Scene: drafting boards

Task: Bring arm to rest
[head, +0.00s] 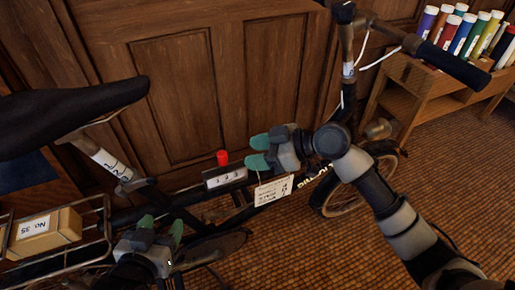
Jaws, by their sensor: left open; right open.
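My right arm (405,230) reaches in from the lower right. Its gripper (259,151) has two green fingertips pointing left, spread apart with nothing between them. It is above the bicycle (345,190) frame, to the right of a small red-topped item (223,158). My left gripper (161,227) is low in the picture at left, with green fingertips pointing up and apart. It looks empty and overlaps the lower bicycle frame in the picture; I cannot tell whether it touches.
A labelled grey holder (225,178) and a white tag (273,190) are at the bicycle frame. A wooden shelf (425,85) holds coloured tubes. Floor at lower right looks clear.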

